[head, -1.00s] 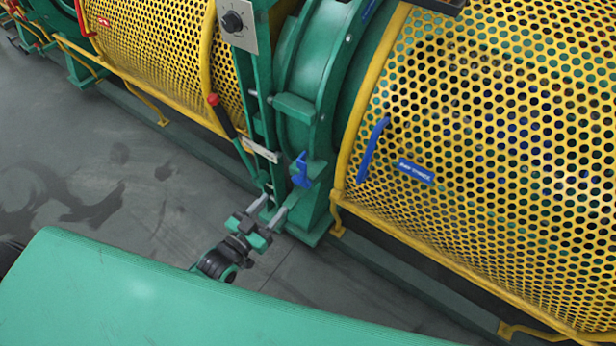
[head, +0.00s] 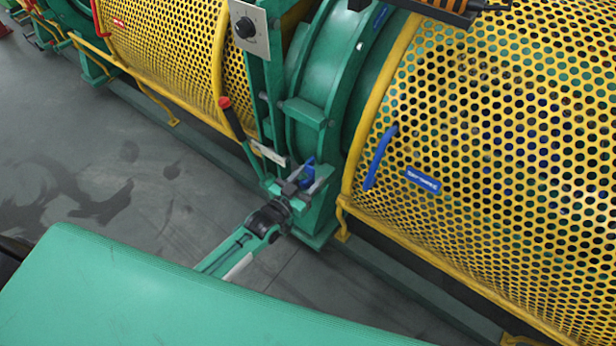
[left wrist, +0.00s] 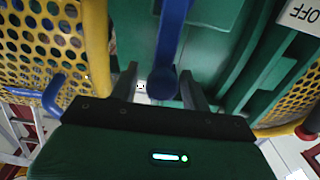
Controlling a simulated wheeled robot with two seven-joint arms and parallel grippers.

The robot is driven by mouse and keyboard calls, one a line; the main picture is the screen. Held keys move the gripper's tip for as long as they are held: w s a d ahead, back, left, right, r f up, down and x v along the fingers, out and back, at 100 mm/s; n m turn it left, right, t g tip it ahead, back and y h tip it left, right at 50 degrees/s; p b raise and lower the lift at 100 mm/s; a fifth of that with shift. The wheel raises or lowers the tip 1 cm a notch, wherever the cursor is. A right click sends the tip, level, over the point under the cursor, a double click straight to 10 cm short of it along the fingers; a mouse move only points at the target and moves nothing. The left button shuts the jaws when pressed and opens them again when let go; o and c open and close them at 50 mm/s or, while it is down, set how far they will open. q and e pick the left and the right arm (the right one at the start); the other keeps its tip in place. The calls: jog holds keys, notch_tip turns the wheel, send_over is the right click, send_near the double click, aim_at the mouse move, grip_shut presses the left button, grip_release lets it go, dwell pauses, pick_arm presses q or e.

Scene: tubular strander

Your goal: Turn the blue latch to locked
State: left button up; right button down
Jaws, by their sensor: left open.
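The blue latch (head: 307,172) sits on the green machine frame, low between the two yellow guards. In the left wrist view the latch (left wrist: 172,50) runs down from the top edge, and its rounded end lies between my fingers. My left gripper (head: 305,186) is at the latch in the head view, partly covering it. In the left wrist view my left gripper (left wrist: 163,85) is open, with one finger on each side of the latch. I cannot tell whether either finger touches it. My right gripper is not in view.
The right yellow guard (head: 490,150) has a blue handle (head: 380,157). The grey floor (head: 150,210) in front of the machine is clear.

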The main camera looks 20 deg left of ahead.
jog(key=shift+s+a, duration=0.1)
pick_arm(q)
grip_shut()
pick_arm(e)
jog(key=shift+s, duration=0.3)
